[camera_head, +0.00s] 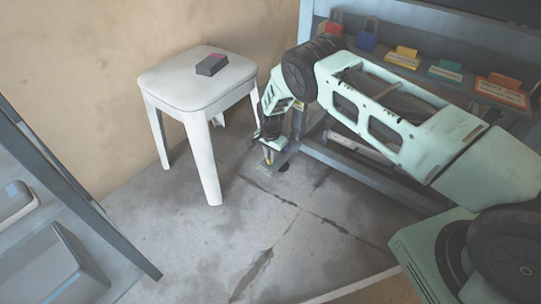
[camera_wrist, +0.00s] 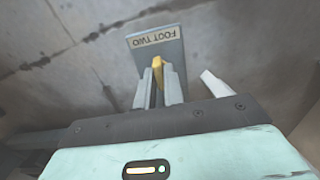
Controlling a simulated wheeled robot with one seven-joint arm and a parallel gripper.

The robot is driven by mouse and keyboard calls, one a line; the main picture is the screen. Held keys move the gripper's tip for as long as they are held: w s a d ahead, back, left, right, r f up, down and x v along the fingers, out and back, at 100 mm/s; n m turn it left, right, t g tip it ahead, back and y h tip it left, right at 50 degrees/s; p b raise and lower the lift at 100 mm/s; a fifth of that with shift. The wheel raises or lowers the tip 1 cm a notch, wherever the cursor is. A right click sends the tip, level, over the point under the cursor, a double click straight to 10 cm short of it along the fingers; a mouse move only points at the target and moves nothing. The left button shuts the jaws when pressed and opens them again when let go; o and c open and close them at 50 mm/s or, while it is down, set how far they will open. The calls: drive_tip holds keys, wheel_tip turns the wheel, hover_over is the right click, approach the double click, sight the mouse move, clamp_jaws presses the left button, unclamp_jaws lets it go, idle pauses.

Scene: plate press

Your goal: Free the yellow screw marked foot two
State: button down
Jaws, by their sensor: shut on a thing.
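The yellow screw (camera_wrist: 158,66) shows in the wrist view between my gripper's two grey fingers. It stands at a grey metal foot plate (camera_wrist: 172,55), whose label reads FOOT TWO. My gripper (camera_wrist: 159,82) is shut on the screw; the fingers hide its lower part. In the head view my gripper (camera_head: 268,150) reaches down near the floor, at the foot plate (camera_head: 274,165) by the frame's lower left corner. The screw is only a small yellow spot there. I cannot tell whether it is still seated in the plate.
A white stool (camera_head: 197,82) with a small dark box (camera_head: 211,65) stands left of my arm. The press frame's shelf at the upper right carries red and blue padlocks and several coloured labelled tags. A grey panelled structure (camera_head: 50,250) is at the lower left. Open concrete floor lies in front.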

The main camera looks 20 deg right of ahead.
drive_tip(key=shift+d, duration=0.15)
drive_tip(key=c, duration=1.5)
unclamp_jaws()
drive_tip(key=shift+f, duration=0.1)
wheel_tip(320, 180, up, 18)
drive_tip(key=p, duration=0.7)
drive_tip(key=shift+f+p, duration=0.25)
drive_tip(key=shift+p, duration=0.1)
